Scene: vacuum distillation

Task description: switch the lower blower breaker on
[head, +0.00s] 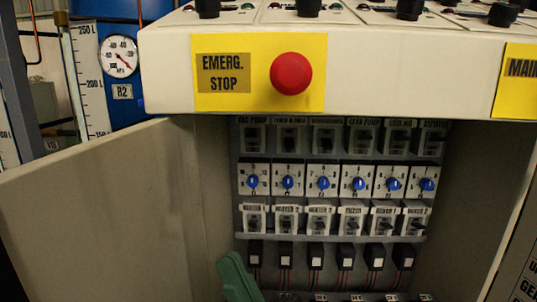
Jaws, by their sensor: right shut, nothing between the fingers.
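The open cabinet under the console holds a top row of small breakers with dark levers. The second from the left, whose blurred label seems to read lower blower, is the lower blower breaker (289,139). Its lever is too small and dark to tell whether it is up or down. My right gripper (236,277) shows as a green shape at the bottom edge, left of centre. It is shut and empty, below and left of the breaker and apart from it. Most of it is cut off by the frame. My left gripper is not in view.
Below are a row of blue knobs (323,183), a second breaker row (313,218) and black wired terminals (316,256). The console with a red emergency stop (291,73) overhangs the cabinet. An open cabinet door (110,205) stands at left. The space before the panels looks clear.

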